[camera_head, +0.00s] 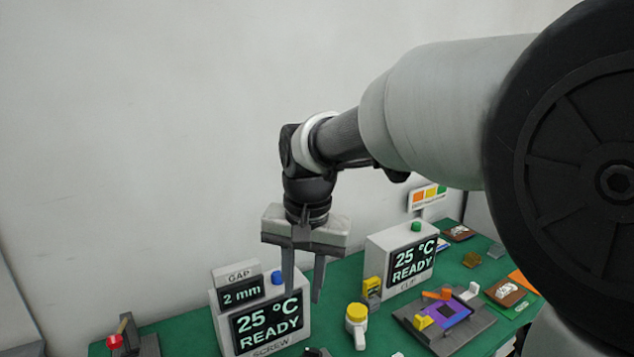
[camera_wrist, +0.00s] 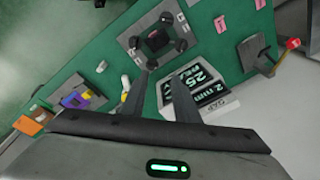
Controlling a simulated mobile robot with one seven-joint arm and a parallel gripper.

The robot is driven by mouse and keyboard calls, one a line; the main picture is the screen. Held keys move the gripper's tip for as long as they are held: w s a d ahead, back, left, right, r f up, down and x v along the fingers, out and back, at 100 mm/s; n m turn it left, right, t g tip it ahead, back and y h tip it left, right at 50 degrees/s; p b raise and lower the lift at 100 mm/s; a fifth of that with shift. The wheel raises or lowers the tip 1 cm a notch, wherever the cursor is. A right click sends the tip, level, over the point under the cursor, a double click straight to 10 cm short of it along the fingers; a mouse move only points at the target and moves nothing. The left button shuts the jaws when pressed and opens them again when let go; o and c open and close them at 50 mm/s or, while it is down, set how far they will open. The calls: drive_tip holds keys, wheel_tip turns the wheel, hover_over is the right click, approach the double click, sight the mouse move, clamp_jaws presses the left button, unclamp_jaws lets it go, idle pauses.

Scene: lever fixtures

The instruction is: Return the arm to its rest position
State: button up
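My arm reaches in from the right of the head view, with its large pale links across the upper right. My gripper (camera_head: 303,297) hangs pointing down above the green table, in front of the display boxes in the picture. Its two fingers stand apart with nothing between them. In the wrist view, my gripper (camera_wrist: 163,75) also shows two separate fingers and no held object. The lower right of the head view is partly hidden by my arm.
The SCREW box (camera_head: 262,320) reads 25 °C READY; the GAP display (camera_head: 240,293) reads 2 mm. The CLIP box (camera_head: 402,258) stands farther right. A yellow-topped knob (camera_head: 357,314), a clamp fixture (camera_head: 445,318) and a red-tipped lever (camera_head: 118,341) are on the green table (camera_head: 343,277). A pale wall stands behind.

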drive_tip(key=s+d+r+n+t+p, duration=0.1)
drive_tip(key=s+d+r, duration=0.3)
drive_tip(key=s+d, duration=0.4)
drive_tip(key=s+d+r+n+t+p, duration=0.1)
drive_tip(key=s+d+r+t+p, duration=0.2)
drive_tip(key=s+d, duration=0.4)
drive_tip(key=shift+s+d+r+h, duration=0.35)
drive_tip(key=shift+d+r+h, duration=0.1)
drive_tip(key=shift+d, duration=0.8)
